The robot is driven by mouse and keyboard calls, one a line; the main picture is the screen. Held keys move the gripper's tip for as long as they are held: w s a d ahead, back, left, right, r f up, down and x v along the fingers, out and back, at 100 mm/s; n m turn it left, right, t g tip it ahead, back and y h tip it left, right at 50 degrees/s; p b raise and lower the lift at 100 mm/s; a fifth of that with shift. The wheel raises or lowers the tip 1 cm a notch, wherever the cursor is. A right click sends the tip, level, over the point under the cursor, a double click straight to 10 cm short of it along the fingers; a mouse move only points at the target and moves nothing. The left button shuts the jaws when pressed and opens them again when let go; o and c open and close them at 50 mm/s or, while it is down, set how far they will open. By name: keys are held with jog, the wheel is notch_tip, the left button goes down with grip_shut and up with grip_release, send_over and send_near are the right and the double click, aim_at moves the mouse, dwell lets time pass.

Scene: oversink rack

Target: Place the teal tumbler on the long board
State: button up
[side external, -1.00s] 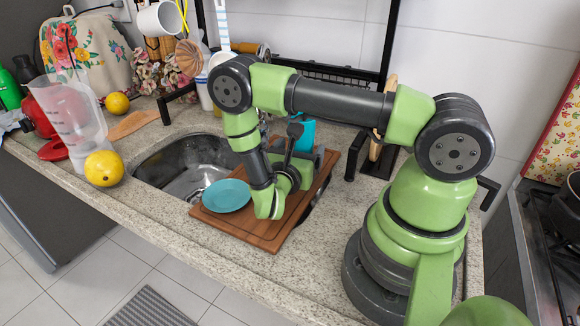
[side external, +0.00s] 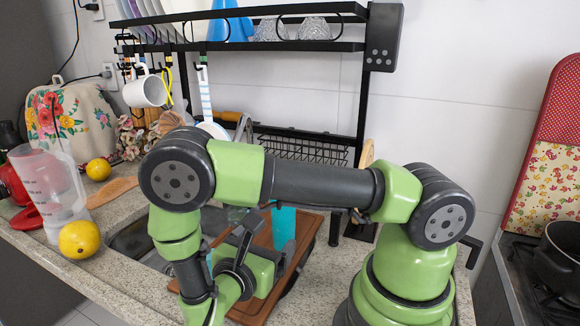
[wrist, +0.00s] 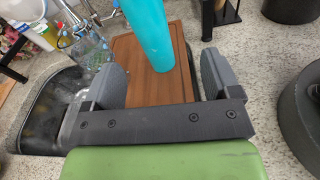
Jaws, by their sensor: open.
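The teal tumbler (side external: 283,228) stands at the wooden long board (side external: 263,238), beyond my gripper, partly hidden by it in the side view. In the wrist view the tumbler (wrist: 148,30) is a tall, smooth cylinder, and its lower end appears against the board (wrist: 128,62). My gripper (wrist: 160,78) is open and empty, its two grey fingers spread, with the tumbler ahead of the gap between them. I cannot tell from these frames whether the tumbler's base fully rests on the board. A sliver of the teal plate (side external: 209,258) shows behind my arm.
The metal sink (side external: 130,238) lies left of the board. A yellow lemon (side external: 79,239) and a clear pitcher (side external: 48,195) stand farther left. The black oversink rack (side external: 310,148) rises behind, with a white mug (side external: 146,92) hanging. A stove pot (side external: 565,250) is at far right.

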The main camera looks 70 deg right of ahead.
jog(key=s+a+r+m+t+y, duration=0.2)
jog(key=s+r+m+y, duration=0.1)
jog(key=r+m+y, duration=0.3)
jog(key=s+a+r+m+t+y, duration=0.2)
jog(key=r+m+y, duration=0.4)
jog(key=r+m, duration=0.2)
jog(key=s+a+r+m+t+y, duration=0.2)
jog(key=s+r+m+t+y, duration=0.1)
jog(key=r+m+y, duration=0.4)
jog(key=shift+s+r, duration=0.35)
jog(key=shift+r, duration=0.1)
